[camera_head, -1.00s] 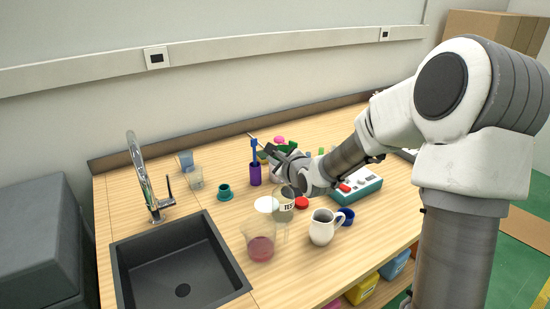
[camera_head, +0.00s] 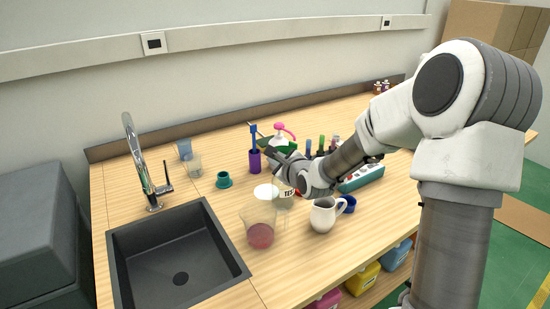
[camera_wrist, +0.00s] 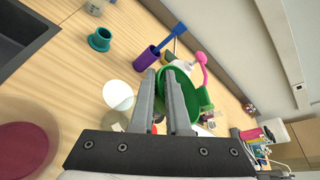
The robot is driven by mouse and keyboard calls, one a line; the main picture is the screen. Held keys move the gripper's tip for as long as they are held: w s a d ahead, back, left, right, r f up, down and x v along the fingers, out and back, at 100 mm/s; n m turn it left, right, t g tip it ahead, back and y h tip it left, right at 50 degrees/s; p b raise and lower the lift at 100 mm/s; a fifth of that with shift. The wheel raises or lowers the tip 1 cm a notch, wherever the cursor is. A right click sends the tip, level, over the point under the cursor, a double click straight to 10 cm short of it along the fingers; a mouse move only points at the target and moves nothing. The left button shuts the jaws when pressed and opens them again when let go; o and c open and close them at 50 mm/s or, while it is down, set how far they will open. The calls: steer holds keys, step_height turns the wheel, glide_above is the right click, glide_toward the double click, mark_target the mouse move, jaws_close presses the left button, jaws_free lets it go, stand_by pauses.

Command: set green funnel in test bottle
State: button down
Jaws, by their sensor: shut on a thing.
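My gripper (camera_wrist: 162,76) is shut on the green funnel (camera_wrist: 187,88) and holds its wide rim beside the fingers in the wrist view. In the head view my gripper (camera_head: 272,153) is over the middle of the counter, and the funnel is hard to tell apart there. The test bottle (camera_head: 286,193), with a "TEST" label, stands on the counter below and in front of my gripper, partly covered by my wrist. In the wrist view the bottle cannot be made out clearly. The funnel is apart from the bottle.
A clear beaker with red liquid (camera_head: 260,235) and a white jug (camera_head: 324,216) stand near the bottle. A purple cup (camera_head: 255,161) with a blue brush, a teal piece (camera_head: 223,180) and a pink-topped bottle (camera_head: 281,145) are close by. The sink (camera_head: 180,255) is at left.

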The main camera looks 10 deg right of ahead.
steer(key=c, duration=0.8)
jaws_free()
steer(key=shift+s, duration=0.1)
